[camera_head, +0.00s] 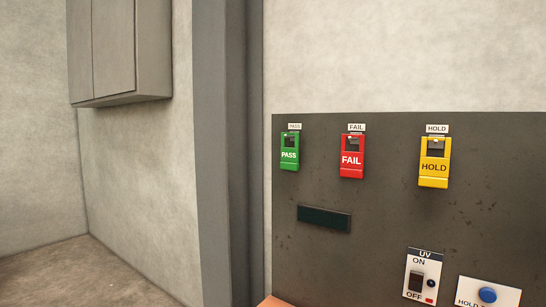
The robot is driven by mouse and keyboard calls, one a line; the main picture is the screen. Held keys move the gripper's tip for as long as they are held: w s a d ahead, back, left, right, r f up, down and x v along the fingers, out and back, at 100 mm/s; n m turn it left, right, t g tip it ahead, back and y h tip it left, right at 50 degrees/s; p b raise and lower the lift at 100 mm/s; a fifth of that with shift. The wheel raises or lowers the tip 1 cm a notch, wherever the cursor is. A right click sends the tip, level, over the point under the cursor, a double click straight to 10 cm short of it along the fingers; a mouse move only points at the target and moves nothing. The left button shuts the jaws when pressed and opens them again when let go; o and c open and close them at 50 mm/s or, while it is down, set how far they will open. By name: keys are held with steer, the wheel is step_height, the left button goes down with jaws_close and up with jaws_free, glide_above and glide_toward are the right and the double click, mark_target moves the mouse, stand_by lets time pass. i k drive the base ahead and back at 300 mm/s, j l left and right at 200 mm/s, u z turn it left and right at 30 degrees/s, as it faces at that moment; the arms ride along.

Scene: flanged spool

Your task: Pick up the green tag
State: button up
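The green tag (289,155), marked PASS, hangs upright on the dark panel (385,240), at the panel's upper left under a small white PASS label (294,127). A dark hook or clip shows at its top. Nothing covers the tag. My gripper is not in view.
A red FAIL tag (351,160) and a yellow HOLD tag (434,167) hang to the right. Below are a dark slot (324,218), a UV switch (416,282) and a blue button (487,295). A grey cabinet (119,48) and column (222,150) stand left.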

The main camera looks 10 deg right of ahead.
mark_target(289, 156)
steer(key=i+j+z, duration=0.25)
steer(key=j, duration=0.35)
steer(key=i+j+z, duration=0.2)
steer(key=j, duration=0.45)
steer(key=j+z, duration=0.25)
steer(key=j, duration=0.4)
steer(key=j+z, duration=0.2)
steer(key=j, duration=0.45)
